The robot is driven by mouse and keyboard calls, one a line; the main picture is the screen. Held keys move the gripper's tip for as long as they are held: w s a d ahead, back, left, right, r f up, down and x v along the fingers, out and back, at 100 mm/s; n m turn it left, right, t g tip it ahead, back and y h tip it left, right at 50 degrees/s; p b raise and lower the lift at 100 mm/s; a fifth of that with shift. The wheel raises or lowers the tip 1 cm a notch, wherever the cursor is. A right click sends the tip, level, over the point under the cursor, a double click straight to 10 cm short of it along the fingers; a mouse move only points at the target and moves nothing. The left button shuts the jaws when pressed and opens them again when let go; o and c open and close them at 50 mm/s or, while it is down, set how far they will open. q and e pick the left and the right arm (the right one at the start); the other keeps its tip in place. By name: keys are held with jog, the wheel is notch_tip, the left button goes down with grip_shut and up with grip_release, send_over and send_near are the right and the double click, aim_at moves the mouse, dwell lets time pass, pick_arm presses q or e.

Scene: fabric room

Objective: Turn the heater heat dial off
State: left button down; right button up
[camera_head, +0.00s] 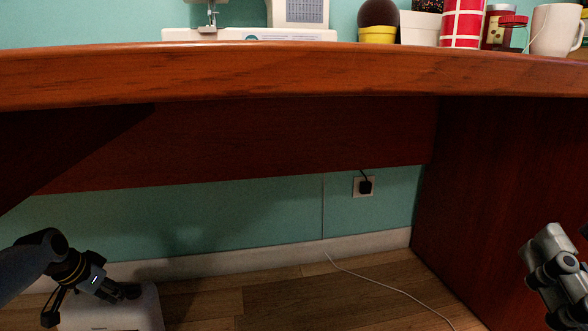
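A white box-shaped appliance with rounded top corners (146,308), likely the heater, stands on the floor under the desk at the lower left. The bottom edge of the picture cuts it off. No heat dial can be made out on it. My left gripper (88,303) comes in from the left in front of the appliance's top. Its dark fingers are spread apart with nothing seen between them. One finger is at the appliance's left edge, the other over its top; I cannot tell whether they touch it. At the right edge a grey metal part of my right arm shows, without clear fingers.
A wooden desk (290,72) spans the view above, with a sewing machine (250,34), pots and a white mug (554,30) on top. Its side panel (500,200) stands at right. A black plug sits in a wall socket (357,187); a thin white cable (385,285) crosses otherwise clear floor.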

pick_arm(q)
jog(key=shift+d+f, duration=0.1)
pick_arm(e)
jog(key=shift+f, duration=0.4)
pick_arm(q)
jog(key=shift+s+p, duration=0.4)
notch_tip(320, 180, up, 6)
jog(key=p, duration=0.4)
jog(key=shift+r+p, duration=0.25)
jog(key=shift+p, duration=0.15)
jog(key=shift+f, duration=0.25)
pick_arm(e)
notch_tip(320, 180, up, 8)
jog(key=shift+f+t, duration=0.2)
jog(key=shift+t, duration=0.1)
